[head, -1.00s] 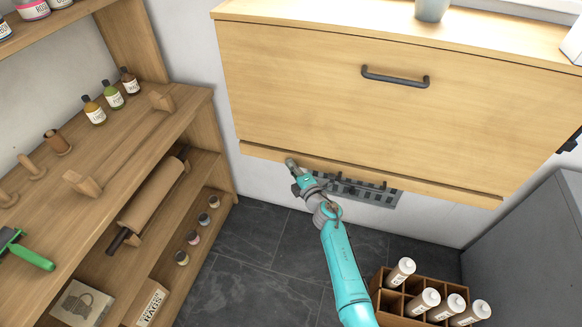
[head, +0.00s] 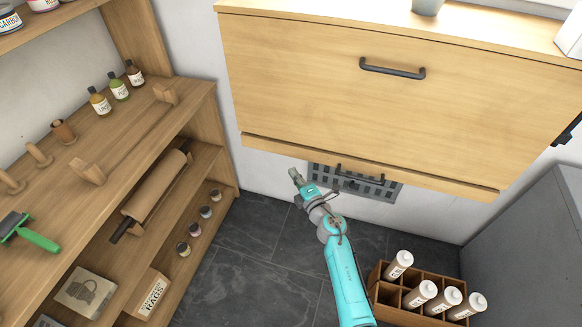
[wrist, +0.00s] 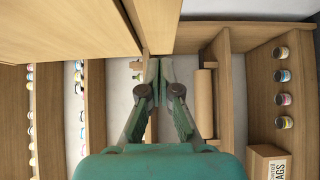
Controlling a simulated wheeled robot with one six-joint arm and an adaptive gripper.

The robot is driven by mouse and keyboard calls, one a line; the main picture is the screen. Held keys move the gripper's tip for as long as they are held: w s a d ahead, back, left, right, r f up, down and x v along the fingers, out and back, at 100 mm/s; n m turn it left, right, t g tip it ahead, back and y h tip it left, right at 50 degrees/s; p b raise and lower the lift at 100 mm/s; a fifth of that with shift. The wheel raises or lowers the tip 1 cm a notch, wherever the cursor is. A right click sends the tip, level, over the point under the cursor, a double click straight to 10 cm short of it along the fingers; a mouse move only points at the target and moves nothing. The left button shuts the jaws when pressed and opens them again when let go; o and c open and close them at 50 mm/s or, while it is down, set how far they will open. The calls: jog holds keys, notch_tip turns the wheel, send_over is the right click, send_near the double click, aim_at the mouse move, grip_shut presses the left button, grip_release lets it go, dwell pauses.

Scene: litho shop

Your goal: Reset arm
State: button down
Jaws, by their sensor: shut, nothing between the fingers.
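My gripper (head: 295,174) is at the end of my teal arm, in the middle of the head view. It is below the lower edge of the wooden drop-front cabinet (head: 390,100) and in front of the wall. In the wrist view my gripper (wrist: 159,68) has its fingertips together with nothing between them. The cabinet's underside edge shows at the upper left of the wrist view, close to the fingers.
A wooden shelf unit (head: 205,120) stands at left with bottles, a paper roll (head: 157,187) and small jars. A wooden crate (head: 389,297) with white bottles is on the floor at lower right. A grey cabinet (head: 530,240) is at far right. Dark tiled floor lies between.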

jog(key=shift+v, duration=2.75)
jog(key=s+d+f+m+h, duration=0.15)
jog(key=s+m, duration=0.25)
jog(key=s, duration=0.6)
jog(key=s+d+m+h, duration=0.1)
jog(key=s+d+m, duration=0.25)
jog(key=s, duration=0.75)
jog(key=s+d+f+m+h, duration=0.15)
jog(key=s+m, duration=0.25)
jog(key=s, duration=0.6)
jog(key=s+d+r+m+h, duration=0.1)
jog(key=s+r+m, duration=0.4)
jog(key=s, duration=0.6)
jog(key=s+d+r+m+g+h, duration=0.1)
jog(key=s+d+r+m, duration=0.3)
jog(key=s+r, duration=0.5)
jog(key=s+m+h, duration=0.1)
jog(key=s+m, duration=0.1)
jog(key=s, duration=0.1)
jog(key=shift+d+r+g+h, duration=0.3)
jog(key=shift+d+r, duration=0.05)
jog(key=shift+m, duration=0.25)
